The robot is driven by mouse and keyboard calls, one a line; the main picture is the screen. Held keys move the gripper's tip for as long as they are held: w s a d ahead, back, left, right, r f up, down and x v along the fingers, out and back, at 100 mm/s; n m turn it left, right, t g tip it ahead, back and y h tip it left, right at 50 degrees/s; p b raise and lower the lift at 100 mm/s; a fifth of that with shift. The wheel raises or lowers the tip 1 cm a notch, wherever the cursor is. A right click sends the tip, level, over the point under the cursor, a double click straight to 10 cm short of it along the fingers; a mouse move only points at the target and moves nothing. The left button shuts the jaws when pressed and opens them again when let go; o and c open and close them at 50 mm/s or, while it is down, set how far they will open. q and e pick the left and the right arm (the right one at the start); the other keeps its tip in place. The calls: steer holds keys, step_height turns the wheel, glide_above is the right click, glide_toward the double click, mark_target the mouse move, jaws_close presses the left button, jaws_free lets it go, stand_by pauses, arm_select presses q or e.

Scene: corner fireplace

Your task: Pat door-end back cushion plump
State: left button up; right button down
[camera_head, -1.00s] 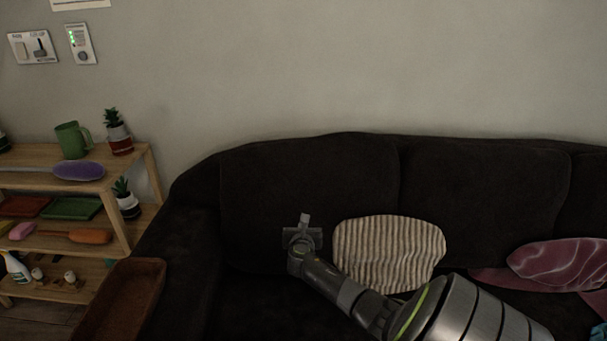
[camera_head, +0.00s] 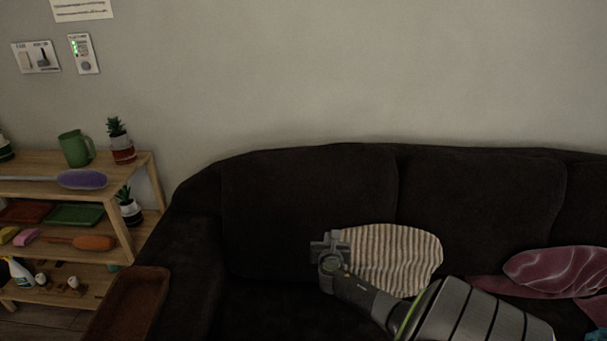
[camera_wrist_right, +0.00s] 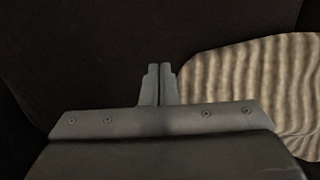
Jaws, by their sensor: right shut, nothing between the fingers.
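A dark back cushion (camera_head: 308,200) stands upright at the left end of the dark sofa, beside the armrest. A second back cushion (camera_head: 480,200) stands to its right. My right gripper (camera_head: 330,240) is in front of the left back cushion's lower part, at the left edge of a striped cushion (camera_head: 400,255). In the right wrist view the fingers (camera_wrist_right: 158,84) are shut and empty, with dark fabric ahead and the striped cushion (camera_wrist_right: 250,85) to their right. I cannot tell whether the fingers touch the fabric. My left gripper is out of view.
A brown tray (camera_head: 130,305) lies on the left armrest. A wooden shelf (camera_head: 120,235) with a green mug (camera_head: 75,149), potted plants and brushes stands at the left. A burgundy cushion (camera_head: 555,270) lies on the right part of the sofa.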

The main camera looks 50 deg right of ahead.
steer(key=shift+s+d, duration=0.2)
steer(key=shift+s, duration=0.3)
steer(key=b+x, duration=0.1)
steer(key=x, duration=0.1)
steer(key=shift+w+d, duration=0.2)
steer(key=shift+d, duration=0.05)
stand_by(0.3)
steer(key=p+v, duration=0.1)
steer(key=v, duration=0.1)
steer(key=shift+s+a+p, duration=0.2)
steer(key=shift+a+p, duration=0.05)
steer(key=shift+p, duration=0.1)
